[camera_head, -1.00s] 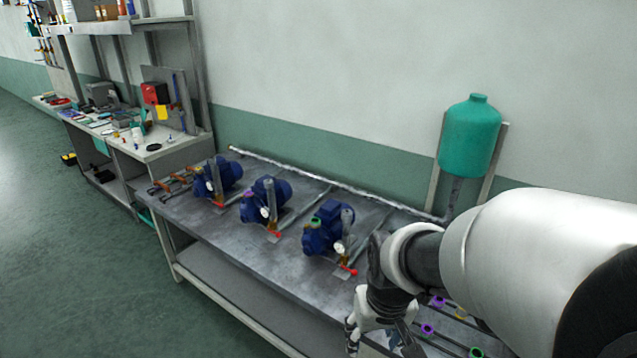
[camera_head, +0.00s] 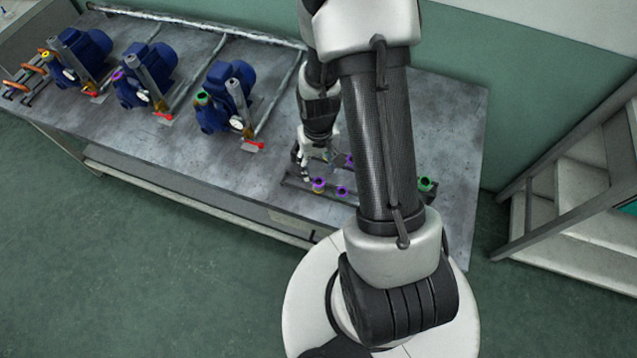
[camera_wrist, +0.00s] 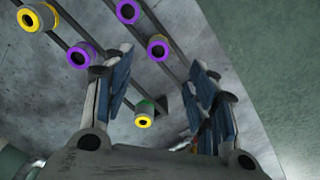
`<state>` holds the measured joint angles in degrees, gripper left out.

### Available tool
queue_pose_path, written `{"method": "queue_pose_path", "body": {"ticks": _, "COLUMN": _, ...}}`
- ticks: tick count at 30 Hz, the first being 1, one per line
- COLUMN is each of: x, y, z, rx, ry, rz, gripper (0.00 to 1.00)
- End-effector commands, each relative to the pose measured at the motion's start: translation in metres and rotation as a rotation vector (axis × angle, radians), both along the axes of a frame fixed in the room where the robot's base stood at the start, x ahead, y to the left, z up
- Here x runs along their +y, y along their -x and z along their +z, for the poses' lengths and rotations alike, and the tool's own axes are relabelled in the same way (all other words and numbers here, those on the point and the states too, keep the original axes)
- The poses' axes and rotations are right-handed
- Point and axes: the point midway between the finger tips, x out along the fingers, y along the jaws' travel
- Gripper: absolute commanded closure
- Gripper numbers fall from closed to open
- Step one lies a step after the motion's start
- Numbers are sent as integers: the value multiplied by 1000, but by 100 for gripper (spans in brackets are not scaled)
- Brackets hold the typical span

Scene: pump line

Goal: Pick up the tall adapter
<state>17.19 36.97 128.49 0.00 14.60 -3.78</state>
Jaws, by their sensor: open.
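Several short ring-topped adapters stand on two dark rails. In the wrist view they are a yellow one (camera_wrist: 28,19), purple ones (camera_wrist: 128,11) (camera_wrist: 80,56) (camera_wrist: 158,48), and a green piece with a yellow rim (camera_wrist: 145,112). I cannot tell which is the tall adapter. My gripper (camera_wrist: 162,66) is open and empty, and the green piece with the yellow rim appears between its fingers. In the head view my gripper (camera_head: 303,168) is low over the left end of the rails, beside a purple adapter (camera_head: 318,184). A green adapter (camera_head: 426,184) is at the right; my arm hides part of the rack.
Three blue pumps (camera_head: 83,53) (camera_head: 150,72) (camera_head: 228,96) stand in a row on the grey bench (camera_head: 215,165) to the left. Pipes (camera_head: 200,22) run behind them. Bare bench lies between the right pump and the rack. Steps (camera_head: 570,190) stand at the right.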

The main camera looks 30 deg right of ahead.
Motion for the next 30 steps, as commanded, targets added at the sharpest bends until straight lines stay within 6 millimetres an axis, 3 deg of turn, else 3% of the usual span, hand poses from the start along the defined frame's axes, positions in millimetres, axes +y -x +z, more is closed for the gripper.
{"method": "queue_pose_path", "body": {"ticks": 1, "x": 0, "y": 1, "z": -16, "rx": 3, "ry": -1, "rz": 0, "gripper": 48}}
{"method": "queue_pose_path", "body": {"ticks": 6, "x": 0, "y": 0, "z": -46, "rx": 2, "ry": 0, "rz": 0, "gripper": 48}}
{"method": "queue_pose_path", "body": {"ticks": 16, "x": -1, "y": 0, "z": -66, "rx": -1, "ry": 0, "rz": 0, "gripper": 48}}
{"method": "queue_pose_path", "body": {"ticks": 24, "x": -1, "y": -1, "z": -106, "rx": 1, "ry": 0, "rz": 0, "gripper": 48}}
{"method": "queue_pose_path", "body": {"ticks": 30, "x": -1, "y": -1, "z": -109, "rx": -1, "ry": 0, "rz": 0, "gripper": 48}}
